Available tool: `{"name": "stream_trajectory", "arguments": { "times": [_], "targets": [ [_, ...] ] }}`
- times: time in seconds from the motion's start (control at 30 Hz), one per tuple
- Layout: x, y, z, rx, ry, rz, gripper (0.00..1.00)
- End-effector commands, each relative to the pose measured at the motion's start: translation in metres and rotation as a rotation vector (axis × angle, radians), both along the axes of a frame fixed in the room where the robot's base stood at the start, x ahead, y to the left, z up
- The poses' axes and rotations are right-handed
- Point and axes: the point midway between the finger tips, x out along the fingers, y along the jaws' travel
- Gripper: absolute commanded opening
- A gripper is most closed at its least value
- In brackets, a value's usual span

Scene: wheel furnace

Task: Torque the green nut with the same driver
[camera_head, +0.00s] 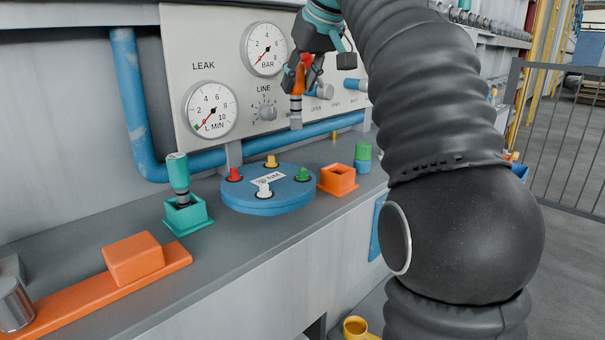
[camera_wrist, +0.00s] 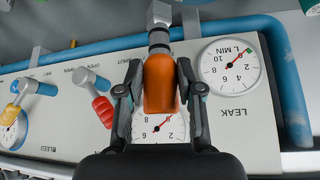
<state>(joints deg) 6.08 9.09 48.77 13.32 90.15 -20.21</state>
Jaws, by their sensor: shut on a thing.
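The green nut (camera_head: 302,174) sits at the right side of the round blue plate (camera_head: 262,208), with red (camera_head: 234,174), yellow (camera_head: 271,161) and white (camera_head: 264,190) nuts around it. My gripper (camera_head: 300,76) is shut on the orange driver (camera_head: 298,82), above and behind the plate near the gauge panel. The driver's grey socket end points down, well clear of the green nut. In the wrist view, both fingers of my gripper (camera_wrist: 158,72) flank the orange handle (camera_wrist: 160,85). The nuts do not show in the wrist view.
An open orange holder (camera_head: 338,180) stands right of the plate, beside a green-and-blue cylinder (camera_head: 362,157). A teal driver (camera_head: 178,176) stands in a teal holder (camera_head: 188,216) at left. The panel (camera_head: 225,65) with gauges, levers and a blue pipe (camera_head: 130,90) rises behind.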

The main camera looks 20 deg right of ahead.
Motion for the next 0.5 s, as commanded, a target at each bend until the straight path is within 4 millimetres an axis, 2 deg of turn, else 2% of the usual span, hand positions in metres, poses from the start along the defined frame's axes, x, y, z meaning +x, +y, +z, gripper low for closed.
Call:
{"name": "stream_trajectory", "arguments": {
  "times": [0.27,0.5],
  "targets": [
    [-0.004,-0.001,0.000,0.000,0.001,0.028,0.00],
    [-0.025,-0.004,0.000,0.005,0.000,0.193,0.00]
  ]
}}
